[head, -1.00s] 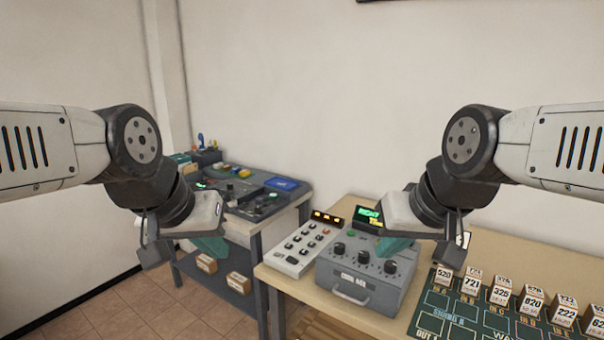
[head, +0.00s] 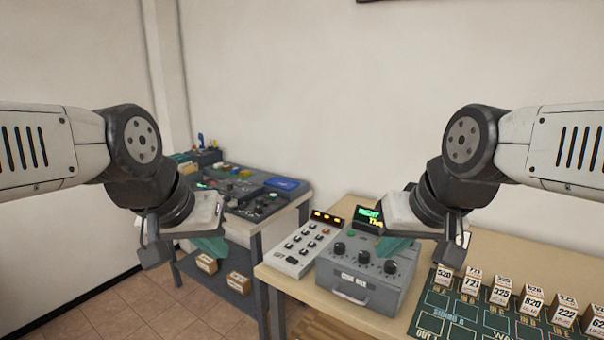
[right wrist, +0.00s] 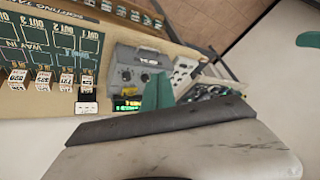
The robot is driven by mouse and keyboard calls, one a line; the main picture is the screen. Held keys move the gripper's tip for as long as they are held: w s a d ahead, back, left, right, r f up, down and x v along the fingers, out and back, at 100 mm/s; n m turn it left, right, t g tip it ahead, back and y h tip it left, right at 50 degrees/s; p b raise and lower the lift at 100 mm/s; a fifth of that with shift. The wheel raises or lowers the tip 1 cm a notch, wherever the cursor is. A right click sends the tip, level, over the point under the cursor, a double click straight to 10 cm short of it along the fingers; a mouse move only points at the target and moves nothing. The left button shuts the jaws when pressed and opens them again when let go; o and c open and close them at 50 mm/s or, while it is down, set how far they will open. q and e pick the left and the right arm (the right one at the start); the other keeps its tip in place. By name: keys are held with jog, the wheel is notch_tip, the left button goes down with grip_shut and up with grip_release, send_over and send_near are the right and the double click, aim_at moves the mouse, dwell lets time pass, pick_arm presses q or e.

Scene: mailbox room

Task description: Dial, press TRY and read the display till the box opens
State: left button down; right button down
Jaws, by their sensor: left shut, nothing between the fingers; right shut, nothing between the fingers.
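The grey code box (head: 352,290) stands on the wooden table with dark dials (head: 363,257) on its sloped top and a handle on its front. A green button (head: 351,233) sits on its upper left. Its display (head: 368,217) shows green and yellow text, partly hidden by my right gripper (head: 397,247), which is shut and empty in front of it in the picture. The box also shows in the right wrist view (right wrist: 140,68). My left gripper (head: 208,246) is shut and empty, left of the box and apart from it.
A white keypad unit (head: 297,254) with an amber display stands left of the box. A green sorting mat (head: 450,312) with several numbered blocks (head: 502,290) lies to the right. A second table (head: 300,200) with devices stands behind left, cartons (head: 207,264) on its shelf.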

jog(key=shift+w, duration=0.1)
dwell(0.6)
jog(key=m+t+y, duration=0.2)
jog(key=m+y, duration=0.1)
send_over(353, 234)
notch_tip(353, 234, down, 8)
jog(key=shift+w+f, duration=0.1)
jog(key=shift+f, duration=0.05)
jog(key=shift+f, duration=4.4)
jog(key=shift+f, duration=0.1)
